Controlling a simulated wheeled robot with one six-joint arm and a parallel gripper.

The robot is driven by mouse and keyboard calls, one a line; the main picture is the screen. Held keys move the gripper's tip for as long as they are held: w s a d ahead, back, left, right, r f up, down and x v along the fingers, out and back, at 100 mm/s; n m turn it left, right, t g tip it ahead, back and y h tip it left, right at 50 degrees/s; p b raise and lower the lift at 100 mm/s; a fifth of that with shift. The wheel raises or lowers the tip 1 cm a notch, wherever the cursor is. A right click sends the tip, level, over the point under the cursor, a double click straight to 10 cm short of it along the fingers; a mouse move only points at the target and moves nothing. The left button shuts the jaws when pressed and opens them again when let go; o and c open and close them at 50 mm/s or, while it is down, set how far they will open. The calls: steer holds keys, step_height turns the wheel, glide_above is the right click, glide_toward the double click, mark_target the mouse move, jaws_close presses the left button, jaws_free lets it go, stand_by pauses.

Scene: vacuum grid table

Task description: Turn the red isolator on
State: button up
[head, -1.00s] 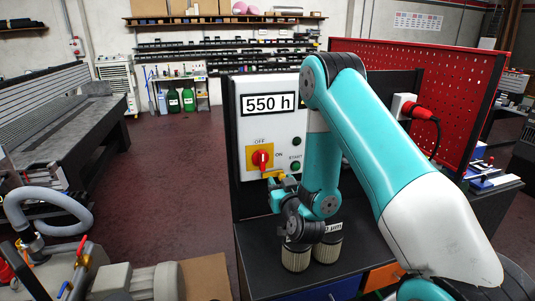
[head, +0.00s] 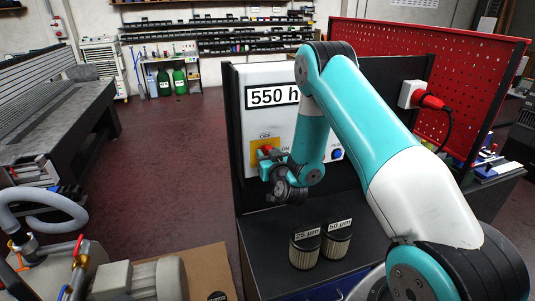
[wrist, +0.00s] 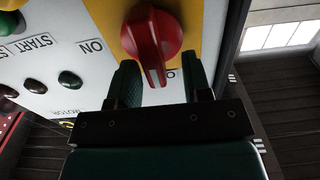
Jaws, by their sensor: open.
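The red isolator (wrist: 148,35) is a rotary knob on a yellow plate (wrist: 102,12) on the white panel. In the wrist view, its handle points down the picture, between the two open fingers of my gripper (wrist: 160,80). Whether the fingers touch the handle, I cannot tell. In the head view, the isolator (head: 266,149) shows only in part above my gripper (head: 272,168), which covers its lower side. "OFF" reads above the yellow plate and "ON" to its right.
Other buttons (wrist: 70,80) sit on the panel beside the isolator. Two filters, labelled 25 µm (head: 305,252) and 50 µm (head: 336,241), stand on the dark bench (head: 262,255) below. A red plug (head: 430,101) and a red perforated board (head: 440,60) are to the right.

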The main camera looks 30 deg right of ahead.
steer(key=shift+d, duration=0.15)
steer(key=shift+d, duration=0.1)
steer(key=shift+c, duration=0.9)
steer(key=shift+s, duration=0.1)
jaws_close()
steer(key=shift+s+d+f+m+b, duration=0.1)
steer(key=shift+d+f+m+b, duration=0.25)
steer(key=shift+m+b, duration=2)
steer(key=shift+s+d+f+m+b, duration=0.2)
steer(key=shift+m+b, duration=0.8)
steer(key=shift+m, duration=2.65)
steer(key=shift+w+d+f+m+b, duration=0.1)
steer(key=shift+d+f+m+b, duration=0.3)
steer(key=shift+m+b, duration=1.95)
steer(key=shift+a+m+p, duration=0.15)
steer(key=shift+m+p, duration=0.55)
steer(key=shift+m, duration=0.05)
